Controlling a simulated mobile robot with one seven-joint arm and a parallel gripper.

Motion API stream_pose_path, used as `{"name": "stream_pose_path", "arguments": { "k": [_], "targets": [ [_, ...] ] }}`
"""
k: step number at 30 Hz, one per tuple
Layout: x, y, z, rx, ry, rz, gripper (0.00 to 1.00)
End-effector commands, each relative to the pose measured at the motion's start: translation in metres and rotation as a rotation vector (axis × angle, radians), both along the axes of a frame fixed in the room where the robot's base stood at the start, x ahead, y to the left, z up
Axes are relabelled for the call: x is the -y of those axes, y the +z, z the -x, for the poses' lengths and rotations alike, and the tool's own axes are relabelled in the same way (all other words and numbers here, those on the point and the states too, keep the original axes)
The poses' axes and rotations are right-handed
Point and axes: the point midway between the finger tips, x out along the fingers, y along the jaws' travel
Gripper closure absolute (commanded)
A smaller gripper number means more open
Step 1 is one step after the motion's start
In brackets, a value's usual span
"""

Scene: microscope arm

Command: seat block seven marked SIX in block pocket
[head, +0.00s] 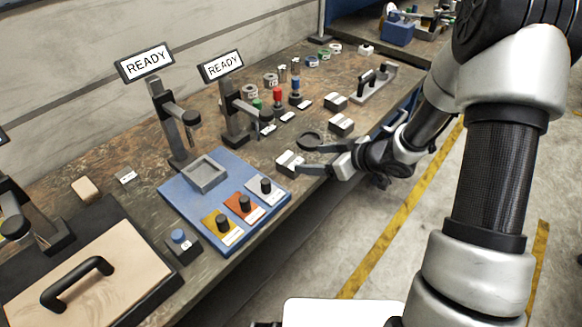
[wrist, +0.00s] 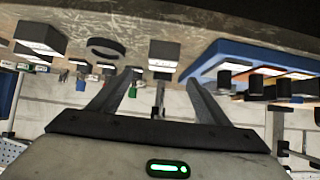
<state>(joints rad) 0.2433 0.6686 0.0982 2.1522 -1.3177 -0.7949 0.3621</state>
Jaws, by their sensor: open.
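My gripper (head: 305,161) is open, with its fingers pointing left along the table's front edge. A dark block with a white label (head: 290,158) sits on the table at the fingertips. In the wrist view this block (wrist: 164,50) lies ahead, between the two fingers (wrist: 165,77), and is not held. Its marking is too small to read. The grey square pocket (head: 205,174) stands on the blue board (head: 172,188), left of the block, and looks empty. Two similar labelled blocks, one farther back (head: 335,102) and one nearer (head: 341,123), sit beyond my gripper.
A dark ring (head: 310,140) lies just behind the fingers. Black knobs on yellow, orange and white plates (head: 245,204) stand on the blue board's front. Two stands with READY signs (head: 146,62) rise behind it. A black-handled fixture (head: 372,84) stands farther right.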

Motion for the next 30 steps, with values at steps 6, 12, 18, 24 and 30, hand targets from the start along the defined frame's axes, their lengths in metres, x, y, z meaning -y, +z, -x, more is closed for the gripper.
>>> {"name": "stream_pose_path", "arguments": {
  "k": [6,12,18,24,30],
  "targets": [
    [-0.02,-0.018,-0.015,-0.001,0.0,0.001,0.3],
    [-0.026,-0.024,-0.019,-0.001,0.0,0.001,0.3],
    [-0.045,-0.044,-0.027,-0.001,0.003,0.0,0.3],
    [-0.057,-0.053,-0.039,0.0,0.0,0.002,0.3],
    [-0.057,-0.052,-0.038,0.0,-0.002,0.001,0.35]
  ]
}}
